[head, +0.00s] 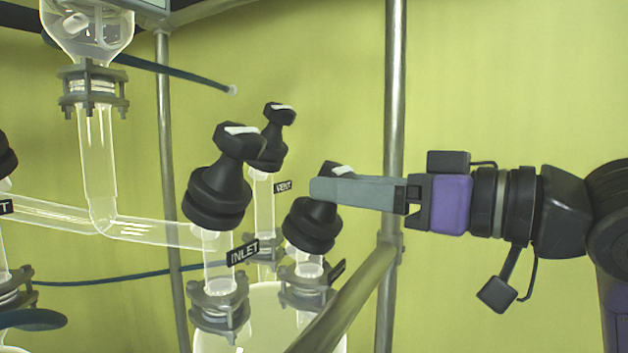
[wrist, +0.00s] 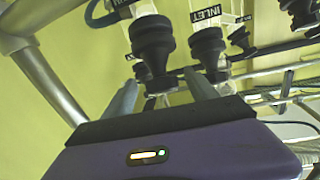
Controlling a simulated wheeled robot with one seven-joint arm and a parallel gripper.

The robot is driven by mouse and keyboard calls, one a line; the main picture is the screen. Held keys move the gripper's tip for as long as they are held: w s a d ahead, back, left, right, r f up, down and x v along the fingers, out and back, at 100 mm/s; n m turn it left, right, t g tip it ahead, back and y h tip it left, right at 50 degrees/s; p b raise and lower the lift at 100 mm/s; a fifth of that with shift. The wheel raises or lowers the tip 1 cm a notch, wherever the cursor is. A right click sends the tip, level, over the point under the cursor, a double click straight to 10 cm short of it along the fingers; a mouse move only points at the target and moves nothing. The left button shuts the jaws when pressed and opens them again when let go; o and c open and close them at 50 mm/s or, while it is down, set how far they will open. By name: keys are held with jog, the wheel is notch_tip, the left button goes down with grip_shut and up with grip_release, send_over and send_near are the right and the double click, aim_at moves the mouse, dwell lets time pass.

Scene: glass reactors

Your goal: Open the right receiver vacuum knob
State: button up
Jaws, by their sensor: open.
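The right receiver's vacuum knob (head: 313,222) is a black ribbed cap with a white-marked handle, on a glass neck at the front right of the receiver. Its label (head: 336,272) is too oblique to read in the head view. My gripper (head: 320,187) reaches in from the right, level with the handle. The near finger hides part of the handle. In the wrist view the knob (wrist: 152,40) stands between the two spread fingers of my gripper (wrist: 161,80), its handle in the gap. I cannot tell whether either finger touches it.
The INLET knob (head: 217,190) stands close on the left, and the VENT knob (head: 274,140) behind. A diagonal metal rail (head: 345,300) runs below my gripper, and an upright post (head: 395,90) stands behind it. INLET's knob (wrist: 208,45) is near one finger.

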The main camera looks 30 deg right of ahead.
aim_at(311, 202)
jog(key=shift+p+x, duration=0.3)
jog(key=shift+x, duration=2.45)
jog(key=shift+r, duration=0.1)
jog(key=c, duration=1.4)
jog(key=shift+n+g+y, duration=0.3)
jog(key=shift+n+y, duration=0.2)
jog(key=shift+y, duration=0.1)
